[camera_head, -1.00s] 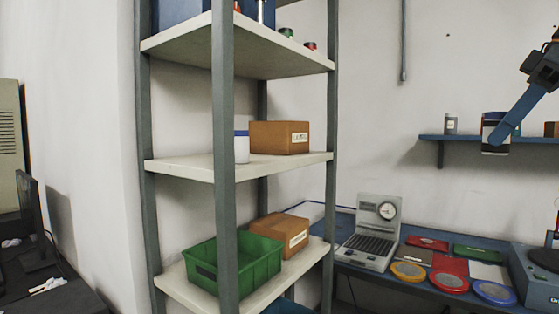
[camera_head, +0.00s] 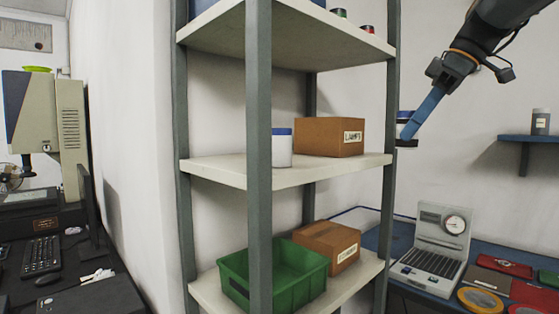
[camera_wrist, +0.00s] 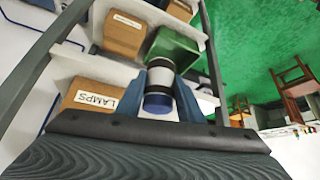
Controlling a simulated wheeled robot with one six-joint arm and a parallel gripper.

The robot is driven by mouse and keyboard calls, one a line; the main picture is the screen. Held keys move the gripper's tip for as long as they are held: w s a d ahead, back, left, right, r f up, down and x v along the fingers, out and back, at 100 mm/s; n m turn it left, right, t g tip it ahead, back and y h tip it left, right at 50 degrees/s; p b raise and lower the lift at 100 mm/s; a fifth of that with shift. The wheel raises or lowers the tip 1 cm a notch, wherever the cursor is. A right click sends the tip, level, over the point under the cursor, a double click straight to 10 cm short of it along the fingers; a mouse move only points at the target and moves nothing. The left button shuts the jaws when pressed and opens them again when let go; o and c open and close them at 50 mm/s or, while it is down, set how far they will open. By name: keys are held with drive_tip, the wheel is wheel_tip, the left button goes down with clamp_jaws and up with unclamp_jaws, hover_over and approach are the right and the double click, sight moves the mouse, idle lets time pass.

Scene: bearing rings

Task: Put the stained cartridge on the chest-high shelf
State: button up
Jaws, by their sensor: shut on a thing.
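My gripper (camera_head: 410,126) is shut on the cartridge (camera_head: 403,132), a pale cylinder with a blue end and dark bands. It holds the cartridge in the air by the shelf unit's right post, which hides part of it. In the wrist view the cartridge (camera_wrist: 158,78) is between the two blue fingers. The chest-high shelf (camera_head: 230,172) appears to be the middle board. On it are a white jar with a blue lid (camera_head: 282,152) and a brown LAMPS box (camera_head: 325,138), also seen in the wrist view (camera_wrist: 88,97).
The lower shelf (camera_head: 345,292) holds a green bin (camera_head: 290,288) and a brown box (camera_head: 320,240). Grey posts, such as the front post (camera_head: 258,150), bound the shelves. Bare board shows at the middle shelf's front and right. A workbench with a grey instrument (camera_head: 435,250) is at right.

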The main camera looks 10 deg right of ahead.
drive_tip(key=w+a+p, duration=0.1)
drive_tip(key=w+a, duration=0.2)
drive_tip(key=a, duration=0.2)
drive_tip(key=w+a+p, duration=0.2)
drive_tip(key=w+a, duration=0.2)
drive_tip(key=a, duration=0.1)
drive_tip(key=w+a+p, duration=0.2)
drive_tip(key=w+a, duration=0.2)
drive_tip(key=a, duration=0.1)
drive_tip(key=shift+a+r, duration=0.1)
drive_tip(key=shift+a, duration=0.2)
drive_tip(key=shift+w+a, duration=0.15)
drive_tip(key=shift+w, duration=0.05)
drive_tip(key=shift+f+p, duration=0.7)
drive_tip(key=shift+f, duration=1.15)
drive_tip(key=shift+f, duration=0.1)
drive_tip(key=o, duration=1.3)
drive_tip(key=shift+o, duration=0.2)
drive_tip(key=shift+r, duration=0.2)
drive_tip(key=b+v, duration=0.2)
drive_tip(key=v, duration=1)
